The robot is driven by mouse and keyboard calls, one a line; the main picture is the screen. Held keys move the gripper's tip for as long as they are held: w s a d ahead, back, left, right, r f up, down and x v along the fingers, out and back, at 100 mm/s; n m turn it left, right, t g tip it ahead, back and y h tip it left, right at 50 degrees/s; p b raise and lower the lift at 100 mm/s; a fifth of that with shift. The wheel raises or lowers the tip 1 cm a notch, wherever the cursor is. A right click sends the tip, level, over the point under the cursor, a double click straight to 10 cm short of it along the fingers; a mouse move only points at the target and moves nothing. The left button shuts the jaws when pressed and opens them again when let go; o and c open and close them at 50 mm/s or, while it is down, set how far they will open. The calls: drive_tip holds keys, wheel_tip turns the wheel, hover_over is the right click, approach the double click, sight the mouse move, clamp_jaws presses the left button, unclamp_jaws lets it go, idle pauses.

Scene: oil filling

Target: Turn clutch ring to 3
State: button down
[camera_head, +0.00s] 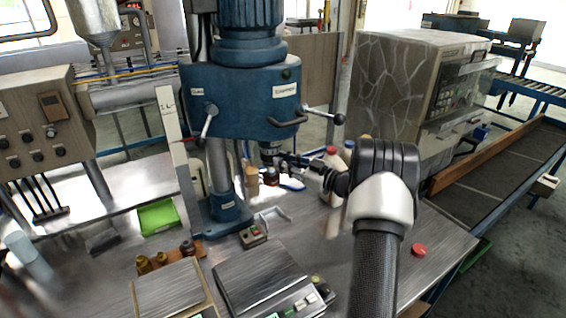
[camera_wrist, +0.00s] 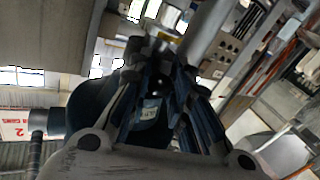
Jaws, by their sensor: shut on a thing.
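The blue capping machine (camera_head: 240,95) stands upright on the steel table. Its dark chuck with the clutch ring (camera_head: 267,148) hangs below the blue head. My gripper (camera_head: 281,159) reaches in from the right at the height of the ring and is shut on it. In the wrist view, my gripper's fingertips (camera_wrist: 158,55) close in on a dark round part. The blue machine body with a small pale label (camera_wrist: 150,109) shows between the fingers. The ring's number marks are too small or hidden to read.
Bottles with red and yellow caps (camera_head: 331,152) stand just behind my wrist. A lever with a black knob (camera_head: 338,119) sticks out above my gripper. A green tray (camera_head: 158,216), a scale (camera_head: 262,272) and a red button (camera_head: 419,250) are on the table.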

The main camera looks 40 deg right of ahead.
drive_tip(key=shift+d+y, duration=0.2)
drive_tip(key=shift+y, duration=0.1)
drive_tip(key=c, duration=1.4)
unclamp_jaws()
drive_tip(key=shift+c, duration=0.2)
drive_tip(key=v, duration=1.2)
drive_tip(key=shift+r, duration=0.1)
